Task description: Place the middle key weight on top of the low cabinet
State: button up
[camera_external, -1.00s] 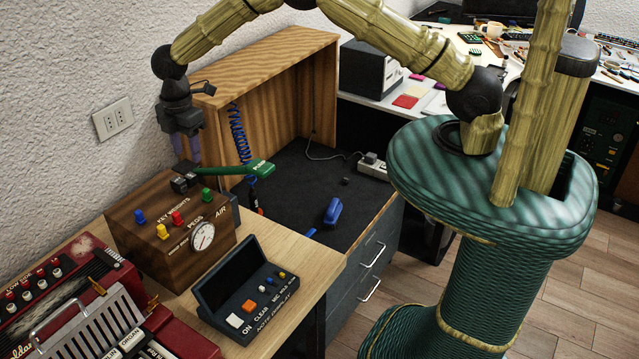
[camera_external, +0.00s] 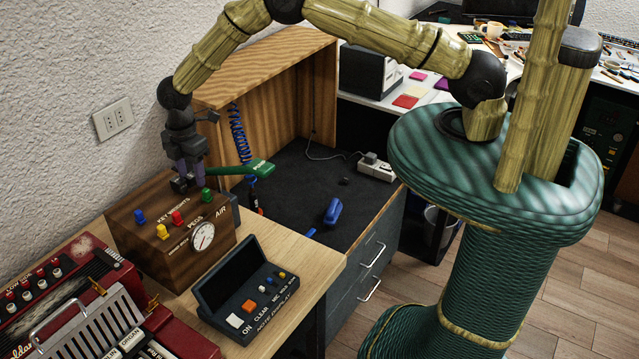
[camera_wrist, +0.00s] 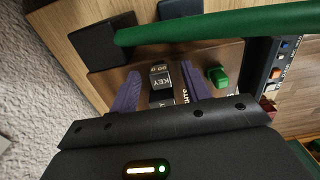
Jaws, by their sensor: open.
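Dark key weights sit in a row on the wooden box (camera_external: 160,255), mostly hidden by my gripper in the external view. In the wrist view a dark weight marked KEY (camera_wrist: 162,76) stands between my purple fingers, with others close against it; I cannot tell for sure that it is the middle one. My gripper (camera_external: 182,174) is open and low over the box's back edge. In the wrist view its fingers (camera_wrist: 160,88) lie either side of the weights; contact is not clear. The low cabinet (camera_external: 290,212) has a dark top and drawers, to the right of the box.
A green pump lever (camera_external: 240,168) passes close beside my gripper. Blue, yellow, red and green pegs (camera_external: 207,195) stand on the box. A blue object (camera_external: 333,211) and a pale grey device (camera_external: 375,166) rest on the cabinet, with bare top between. A wooden hutch (camera_external: 280,80) stands behind.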

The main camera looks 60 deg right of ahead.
aim_at(191, 175)
dwell(0.5)
grip_shut()
jog(key=shift+r, duration=0.1)
notch_tip(191, 175, up, 10)
jog(key=b, duration=0.3)
dwell(0.6)
